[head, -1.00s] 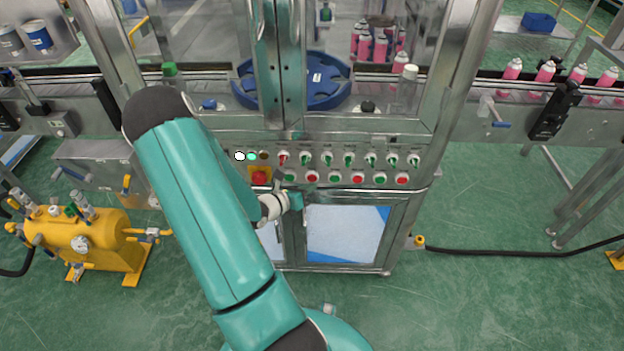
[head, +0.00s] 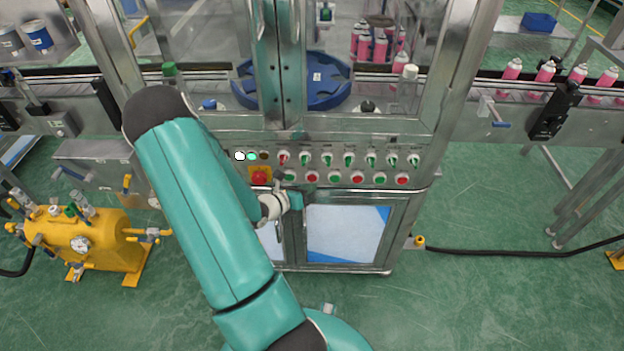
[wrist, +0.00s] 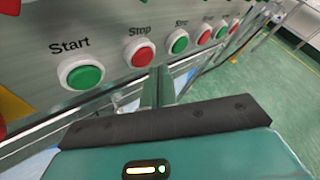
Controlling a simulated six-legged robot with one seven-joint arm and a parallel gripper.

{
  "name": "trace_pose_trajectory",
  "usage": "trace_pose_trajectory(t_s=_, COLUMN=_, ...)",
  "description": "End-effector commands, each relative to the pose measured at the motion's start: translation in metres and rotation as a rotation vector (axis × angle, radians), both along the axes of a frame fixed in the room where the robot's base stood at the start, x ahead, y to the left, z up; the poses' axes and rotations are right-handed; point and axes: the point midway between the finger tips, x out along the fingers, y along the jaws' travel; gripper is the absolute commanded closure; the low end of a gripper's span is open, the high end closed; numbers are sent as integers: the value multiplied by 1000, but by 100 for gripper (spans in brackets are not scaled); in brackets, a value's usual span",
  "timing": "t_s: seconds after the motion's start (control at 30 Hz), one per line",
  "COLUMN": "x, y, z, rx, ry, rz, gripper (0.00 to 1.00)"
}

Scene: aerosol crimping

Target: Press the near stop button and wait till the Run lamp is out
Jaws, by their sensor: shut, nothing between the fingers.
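The control panel's lower row holds several green and red buttons. The leftmost red button (head: 312,177) is right of a green one (head: 289,176). In the wrist view, a red button labelled Stop (wrist: 140,52) sits right of a green button labelled Start (wrist: 81,74). My gripper (head: 280,187) is just below the left end of this row. In the wrist view its shut fingers (wrist: 157,88) are below and right of the Stop button, apparently not touching it. At the panel's upper left, a white lamp (head: 240,156) and a green lamp (head: 252,156) look lit; a brownish one (head: 264,155) looks dark. Lamp labels are unreadable.
A red emergency button on a yellow plate (head: 260,176) is close left of my gripper. A row of selector switches (head: 349,159) lies above the buttons. Cabinet doors (head: 345,232) are below.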

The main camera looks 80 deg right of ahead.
Motion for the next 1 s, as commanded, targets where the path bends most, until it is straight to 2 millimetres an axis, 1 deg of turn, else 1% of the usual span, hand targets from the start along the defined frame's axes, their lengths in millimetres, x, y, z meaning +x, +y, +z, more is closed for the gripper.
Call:
trace_pose_trajectory(t_s=0.2, x=0, y=-1, z=0, rx=0, ry=0, rz=0, gripper=100)
trace_pose_trajectory(t_s=0.5, x=2, y=-8, z=0, rx=0, ry=0, rz=1, gripper=100)
trace_pose_trajectory(t_s=1.0, x=2, y=-10, z=0, rx=0, ry=0, rz=0, gripper=100)
